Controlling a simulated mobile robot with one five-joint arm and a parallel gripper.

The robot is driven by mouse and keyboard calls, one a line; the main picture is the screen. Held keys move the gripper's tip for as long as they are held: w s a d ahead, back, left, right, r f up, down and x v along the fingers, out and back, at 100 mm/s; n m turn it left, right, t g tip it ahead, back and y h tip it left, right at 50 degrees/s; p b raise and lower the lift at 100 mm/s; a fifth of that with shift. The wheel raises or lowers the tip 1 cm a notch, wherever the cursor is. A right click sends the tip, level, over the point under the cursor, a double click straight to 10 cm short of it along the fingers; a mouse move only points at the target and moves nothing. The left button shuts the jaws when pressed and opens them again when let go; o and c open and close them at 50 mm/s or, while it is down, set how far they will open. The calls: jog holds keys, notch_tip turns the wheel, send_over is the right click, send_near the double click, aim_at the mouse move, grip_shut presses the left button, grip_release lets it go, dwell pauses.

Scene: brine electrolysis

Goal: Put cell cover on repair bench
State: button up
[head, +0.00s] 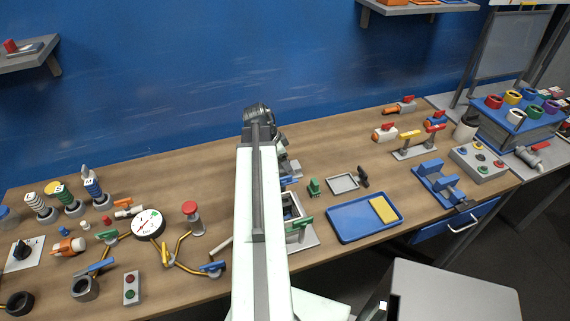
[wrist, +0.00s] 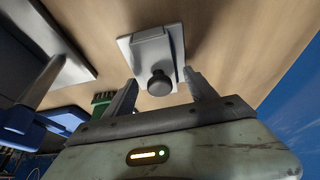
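In the wrist view, a light grey plate with a raised block and a dark round knob, which looks like the cell cover (wrist: 153,48), lies on the wooden bench top. My gripper (wrist: 162,84) is open. Its two fingers stand on either side of the knob, with visible gaps, and hold nothing. In the head view my arm hides the gripper and most of this spot; a grey part (head: 291,168) shows just right of the arm. I cannot tell which surface is the repair bench; a plain grey table (head: 455,292) stands at the lower right.
A grey open box (head: 307,238) is partly hidden by my arm. A blue tray with a yellow block (head: 383,209), a small grey tray (head: 343,183) and a blue cradle (head: 437,184) are to the right. The blue wall is close behind.

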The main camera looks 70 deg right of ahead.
jog(key=shift+r, duration=0.1)
jog(key=shift+r+p, duration=0.25)
jog(key=shift+p, duration=0.1)
jog(key=p+v, duration=1)
jog(key=v, duration=0.1)
jog(key=shift+w+r+p, duration=0.2)
jog(key=shift+r+p, duration=0.1)
jog(key=shift+p, duration=0.1)
jog(key=shift+w+a, duration=0.1)
jog(key=shift+a, duration=0.1)
jog(key=w+a+f+n+t, duration=0.1)
jog(key=w+a+n+t, duration=0.2)
jog(key=w+a+n, duration=1.75)
jog(key=w+a+n+y, duration=0.1)
jog(key=w+a+n, duration=0.1)
jog(key=a, duration=0.9)
jog(key=w+a+n+y, duration=0.1)
jog(key=w+a+n, duration=0.2)
jog(key=a, duration=0.9)
jog(key=w+a+n, duration=0.2)
jog(key=w+a, duration=0.4)
jog(key=a, duration=0.5)
jog(key=shift+a+f+n+y, duration=0.2)
jog(key=shift+f+n+y, duration=0.15)
jog(key=shift+f+y, duration=0.1)
